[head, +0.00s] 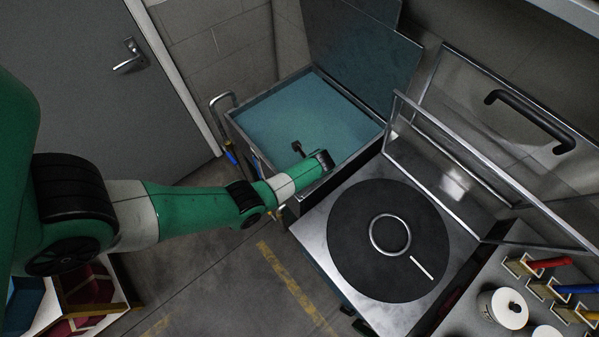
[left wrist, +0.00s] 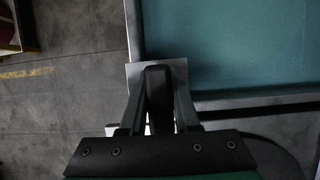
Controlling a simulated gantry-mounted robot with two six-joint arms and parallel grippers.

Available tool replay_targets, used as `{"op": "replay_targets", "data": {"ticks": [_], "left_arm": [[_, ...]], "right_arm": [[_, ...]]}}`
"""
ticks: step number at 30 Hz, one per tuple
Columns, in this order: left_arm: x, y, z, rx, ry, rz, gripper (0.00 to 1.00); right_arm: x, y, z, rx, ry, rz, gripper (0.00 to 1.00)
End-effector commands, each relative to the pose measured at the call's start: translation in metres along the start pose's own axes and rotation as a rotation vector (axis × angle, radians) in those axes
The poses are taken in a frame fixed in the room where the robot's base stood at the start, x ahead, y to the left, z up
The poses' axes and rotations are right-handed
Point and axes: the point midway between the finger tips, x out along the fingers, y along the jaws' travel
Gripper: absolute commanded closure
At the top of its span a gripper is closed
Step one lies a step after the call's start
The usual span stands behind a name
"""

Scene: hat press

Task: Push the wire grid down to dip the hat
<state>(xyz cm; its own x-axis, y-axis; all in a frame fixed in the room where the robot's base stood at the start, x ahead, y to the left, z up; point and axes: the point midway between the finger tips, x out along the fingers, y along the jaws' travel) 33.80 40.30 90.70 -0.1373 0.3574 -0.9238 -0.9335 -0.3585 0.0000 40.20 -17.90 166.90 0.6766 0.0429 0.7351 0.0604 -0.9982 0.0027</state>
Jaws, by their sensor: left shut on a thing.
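The tank (head: 236,117) of teal liquid (head: 300,115) stands at top centre in the head view; its grey rim (left wrist: 134,30) and the liquid also show in the left wrist view. In the left wrist view, my left gripper (left wrist: 158,100) is shut on a dark handle (left wrist: 155,76), just outside the tank's rim, over a pale plate. I cannot make out the wire grid or a hat in the tank. My right gripper is in neither view.
A round black plate (head: 350,235) with a metal ring lies on a steel-topped press right of the tank. Its clear framed cover (head: 455,175) is raised. A bench with brushes and a white pot (head: 503,307) is at lower right. Open floor (head: 225,270) lies below my arm.

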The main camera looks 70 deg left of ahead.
Motion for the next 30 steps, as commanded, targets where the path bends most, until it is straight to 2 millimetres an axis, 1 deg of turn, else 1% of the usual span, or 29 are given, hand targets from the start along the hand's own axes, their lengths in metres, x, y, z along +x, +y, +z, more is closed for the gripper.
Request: {"op": "replay_targets", "data": {"ticks": [1,6,12,21,22,26,30], "left_arm": [[0.013,0.0,-0.005,0.0,-0.001,0.0,1.0],[0.026,0.0,-0.011,0.001,-0.001,0.001,1.0],[0.03,0.0,-0.012,0.001,0.0,0.0,1.0],[0.031,0.001,-0.013,0.001,0.002,0.0,1.0],[0.031,0.001,-0.013,0.001,0.002,0.0,0.65],[0.03,0.001,-0.013,0.001,0.002,0.0,0.41],[0.03,0.0,-0.012,0.0,0.001,0.0,0.4]], "right_arm": [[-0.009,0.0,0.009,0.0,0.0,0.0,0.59],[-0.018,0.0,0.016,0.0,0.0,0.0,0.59],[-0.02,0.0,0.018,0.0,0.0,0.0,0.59],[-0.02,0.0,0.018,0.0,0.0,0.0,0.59],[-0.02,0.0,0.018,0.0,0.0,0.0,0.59],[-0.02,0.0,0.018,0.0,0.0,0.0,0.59],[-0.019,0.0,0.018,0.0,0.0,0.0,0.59]]}}
